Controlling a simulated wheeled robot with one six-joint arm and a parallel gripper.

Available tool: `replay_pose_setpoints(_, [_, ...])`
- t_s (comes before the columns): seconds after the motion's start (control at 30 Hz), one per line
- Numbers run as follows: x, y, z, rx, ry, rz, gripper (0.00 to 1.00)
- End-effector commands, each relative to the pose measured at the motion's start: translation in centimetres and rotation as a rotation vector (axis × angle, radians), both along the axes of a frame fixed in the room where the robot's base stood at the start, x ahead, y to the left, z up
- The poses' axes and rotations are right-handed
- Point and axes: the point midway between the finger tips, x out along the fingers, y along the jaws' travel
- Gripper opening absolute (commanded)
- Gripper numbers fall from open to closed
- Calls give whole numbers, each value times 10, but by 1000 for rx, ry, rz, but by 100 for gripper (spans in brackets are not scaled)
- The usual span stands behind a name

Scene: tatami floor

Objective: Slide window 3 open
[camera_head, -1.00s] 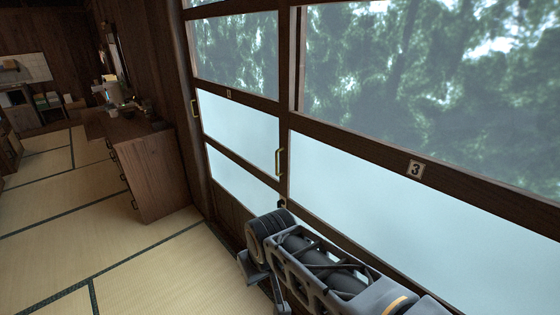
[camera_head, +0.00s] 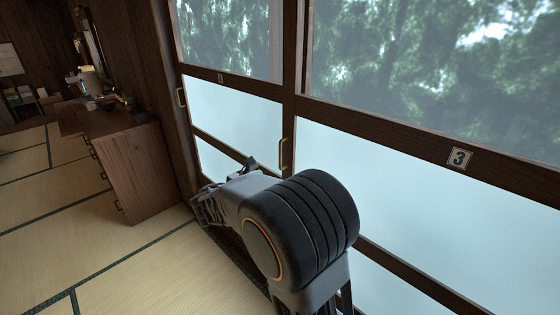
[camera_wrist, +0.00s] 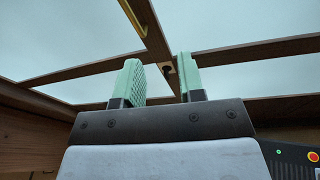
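Window 3 (camera_head: 415,185) fills the right of the head view. It has a dark wooden frame, clear glass above, frosted glass below and a "3" plate (camera_head: 460,157) on its middle rail. An upright brass handle (camera_head: 284,155) is on the dark stile at its left edge. In the wrist view a brass handle (camera_wrist: 133,17) shows at the top, above and left of the fingers. My gripper (camera_wrist: 160,78) has two green fingers apart with nothing held. The stile and a small dark fitting (camera_wrist: 167,69) show between them, beyond. My arm hides the lower stile in the head view.
A wooden drawer cabinet (camera_head: 138,170) is against the wall farther left. Tatami floor (camera_head: 140,275) is clear in front of it.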

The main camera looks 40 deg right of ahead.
Motion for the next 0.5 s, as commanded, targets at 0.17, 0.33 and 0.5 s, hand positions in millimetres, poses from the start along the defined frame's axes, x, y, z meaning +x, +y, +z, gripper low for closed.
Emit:
replay_pose_setpoints(0.17, [27, 4, 2, -159, 82, 80, 36])
replay_pose_setpoints(0.33, [39, -9, 4, -201, 102, 99, 36])
replay_pose_setpoints(0.5, [50, -39, 5, -201, 101, 97, 36])
